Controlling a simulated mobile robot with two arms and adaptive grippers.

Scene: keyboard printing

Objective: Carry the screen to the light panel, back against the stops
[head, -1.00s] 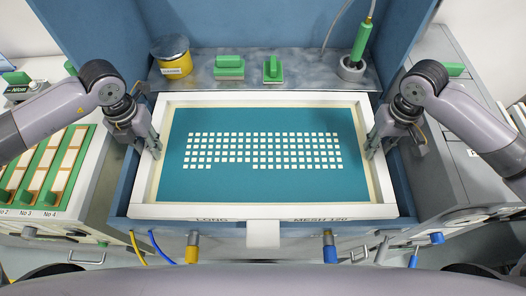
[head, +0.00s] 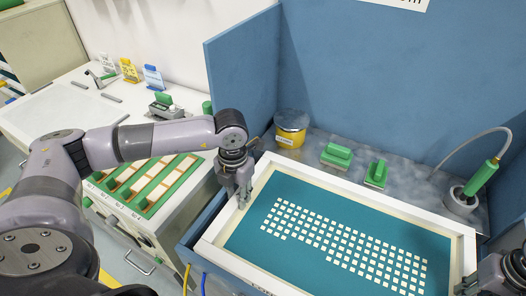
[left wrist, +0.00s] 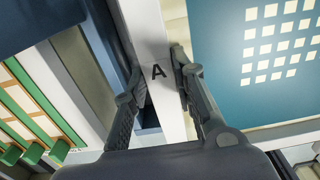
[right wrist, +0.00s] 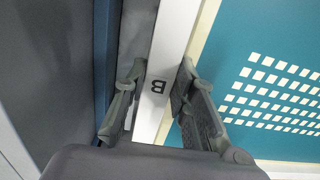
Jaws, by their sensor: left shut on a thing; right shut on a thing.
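The screen is a white frame (head: 218,233) with teal mesh (head: 262,240) and rows of pale squares. It sits level in the blue booth; I cannot tell if it is lifted. My left gripper (head: 243,192) is shut on its left side bar, with a finger on each side by the letter A, as the left wrist view shows (left wrist: 158,88). My right gripper (right wrist: 158,88) is shut on the opposite bar by the letter B; its arm is partly cut off in the head view. A flat pale panel (head: 58,112) with short grey strips (head: 112,98), possibly the light panel, lies on the far-left bench.
A yellow tub (head: 290,130), green-handled tools (head: 337,155) and a corded green tool (head: 481,178) stand behind the screen. A blue side wall (head: 243,75) rises at the booth's left.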

